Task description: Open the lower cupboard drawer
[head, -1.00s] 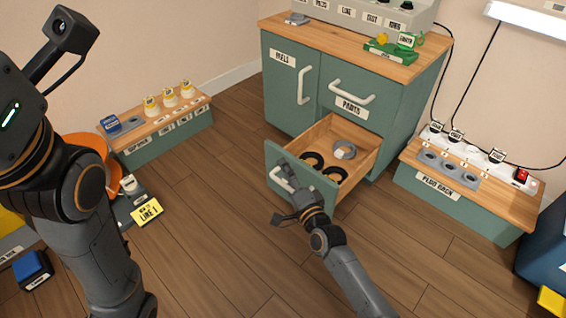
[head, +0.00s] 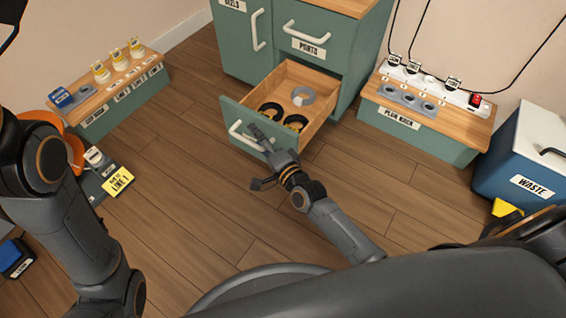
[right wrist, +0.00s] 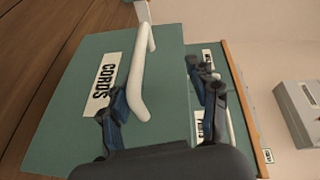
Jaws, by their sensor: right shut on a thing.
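The lower cupboard drawer, with a green front (head: 232,112) and wooden sides, stands pulled well out of the green cupboard. Its white bar handle (head: 237,131) also shows in the right wrist view (right wrist: 136,75), beside a label reading CORDS (right wrist: 104,84). My right gripper (head: 259,137) is at the drawer front and shut on this handle; its dark fingers (right wrist: 160,100) also show in the right wrist view, partly overlapping the handle.
The upper drawer, labelled PARTS (head: 310,37), is shut above. A plug rack bench (head: 440,145) and a blue waste bin (head: 520,150) stand to the right. A low bench with bottles (head: 115,90) stands left. The wooden floor before the drawer is clear.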

